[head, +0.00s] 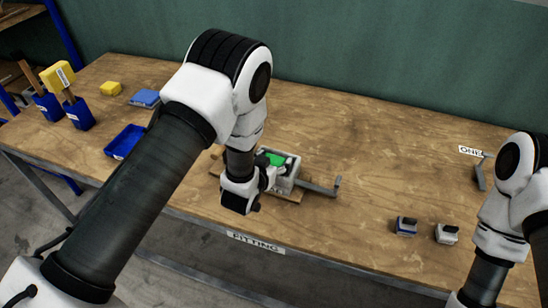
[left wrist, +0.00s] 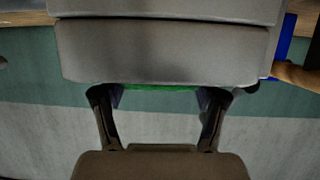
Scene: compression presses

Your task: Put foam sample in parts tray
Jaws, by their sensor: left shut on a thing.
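A green foam sample (head: 275,159) sits in a small grey press (head: 287,180) at the middle of the table's front part. My left gripper (head: 267,173) reaches into the press from the left in the head view. In the left wrist view my left gripper (left wrist: 160,98) has its fingers on either side of a thin green strip, the foam sample (left wrist: 160,88), under the press's grey block (left wrist: 165,50). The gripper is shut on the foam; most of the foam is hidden. An empty blue tray (head: 124,141), which looks like the parts tray, lies to the left.
The press has a lever (head: 325,188) sticking out to the right. Two small blocks (head: 406,226) (head: 447,233) lie at the right front. The table's back middle is clear.

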